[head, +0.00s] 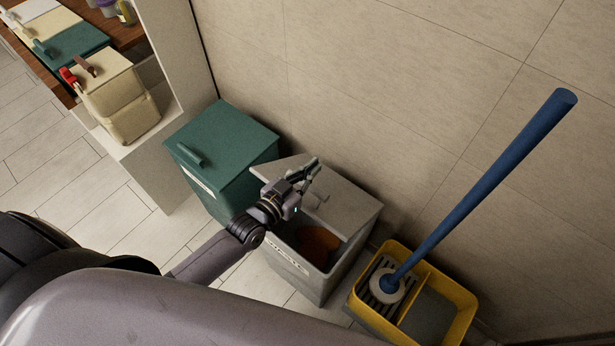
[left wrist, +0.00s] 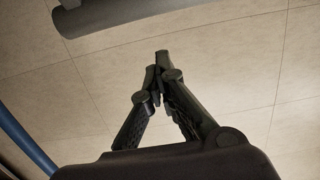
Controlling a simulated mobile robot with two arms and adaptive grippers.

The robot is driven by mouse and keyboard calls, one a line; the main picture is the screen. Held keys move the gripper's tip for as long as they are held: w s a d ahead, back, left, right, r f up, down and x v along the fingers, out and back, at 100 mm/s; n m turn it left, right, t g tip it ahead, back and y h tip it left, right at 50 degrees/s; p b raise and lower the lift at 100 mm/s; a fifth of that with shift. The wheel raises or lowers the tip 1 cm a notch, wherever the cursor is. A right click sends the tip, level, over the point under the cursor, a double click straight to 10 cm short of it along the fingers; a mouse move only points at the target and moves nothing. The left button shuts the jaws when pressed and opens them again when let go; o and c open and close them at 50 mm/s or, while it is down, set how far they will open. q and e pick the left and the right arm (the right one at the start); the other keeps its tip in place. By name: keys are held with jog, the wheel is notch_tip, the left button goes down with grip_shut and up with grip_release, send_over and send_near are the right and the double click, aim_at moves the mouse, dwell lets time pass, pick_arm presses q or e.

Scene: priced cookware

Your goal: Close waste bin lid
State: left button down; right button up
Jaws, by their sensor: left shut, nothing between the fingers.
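A grey waste bin (head: 300,278) stands against the tiled wall, with a label on its front. Its grey lid (head: 345,208) is tilted up, leaving the front of the bin open, and a brown-orange thing (head: 318,243) shows inside. My left gripper (head: 313,170) is above the bin, in front of part of the lid; I cannot tell whether it touches the lid. In the left wrist view its fingers (left wrist: 163,65) meet at the tips with nothing between them. My right gripper is not in view.
A teal bin (head: 225,145) with its lid down stands left of the grey bin. A yellow mop bucket (head: 455,300) with a blue-handled mop (head: 480,190) stands close on the right. A counter with cream containers (head: 115,95) is at upper left. Floor (head: 125,215) is clear in front.

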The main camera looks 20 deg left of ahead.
pick_arm(q)
jog(key=shift+s+a+f, duration=0.2)
jog(key=shift+s+f, duration=0.2)
jog(key=shift+f, duration=0.35)
jog(key=shift+s+a+f, duration=0.15)
jog(key=shift+s+f, duration=0.25)
jog(key=shift+f, duration=0.3)
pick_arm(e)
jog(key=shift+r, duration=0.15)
